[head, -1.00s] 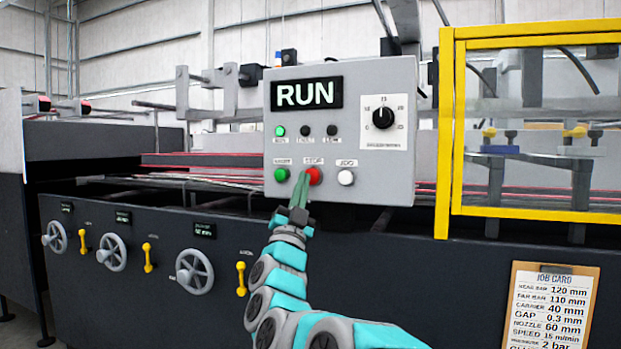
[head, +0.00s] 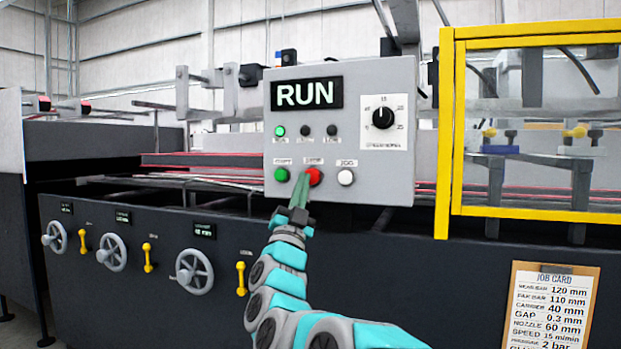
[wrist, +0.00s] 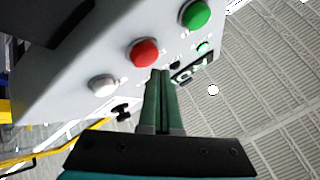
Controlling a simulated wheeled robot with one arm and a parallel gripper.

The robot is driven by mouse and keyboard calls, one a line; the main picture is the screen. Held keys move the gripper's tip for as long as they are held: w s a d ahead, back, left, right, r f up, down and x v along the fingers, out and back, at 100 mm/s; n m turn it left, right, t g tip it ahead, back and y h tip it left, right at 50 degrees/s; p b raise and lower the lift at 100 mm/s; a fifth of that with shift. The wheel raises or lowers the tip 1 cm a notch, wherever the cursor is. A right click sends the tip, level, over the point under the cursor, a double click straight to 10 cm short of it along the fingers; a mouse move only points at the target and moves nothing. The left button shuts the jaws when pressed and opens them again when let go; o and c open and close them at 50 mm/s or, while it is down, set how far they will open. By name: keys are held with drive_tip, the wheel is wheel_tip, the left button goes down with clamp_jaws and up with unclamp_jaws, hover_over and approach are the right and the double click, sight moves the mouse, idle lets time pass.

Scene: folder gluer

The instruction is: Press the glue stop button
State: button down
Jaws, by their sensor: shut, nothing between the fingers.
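The red button (head: 314,177) sits on the lower part of the grey control box (head: 225,0), under a label that looks like STOP. It is between a green button (head: 281,175) and a white button (head: 346,177). The display (head: 307,94) above reads RUN, with a green lamp lit below it. My gripper (head: 300,178) is shut and empty, with its green fingertips at the lower left edge of the red button. In the wrist view the red button (wrist: 145,53) shows just left of the fingertips (wrist: 162,72). I cannot tell whether they touch it.
A black dial (head: 383,117) is on the right of the box. A yellow-framed clear guard (head: 447,130) stands to the right. Handwheels (head: 194,272) and yellow levers line the dark machine front. A job card (head: 553,305) hangs at lower right.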

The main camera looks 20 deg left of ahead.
drive_tip(key=shift+w, duration=0.1)
drive_tip(key=shift+w+d, duration=0.1)
drive_tip(key=shift+w, duration=0.2)
drive_tip(key=shift+w, duration=0.5)
idle(0.8)
drive_tip(key=shift+s, duration=0.95)
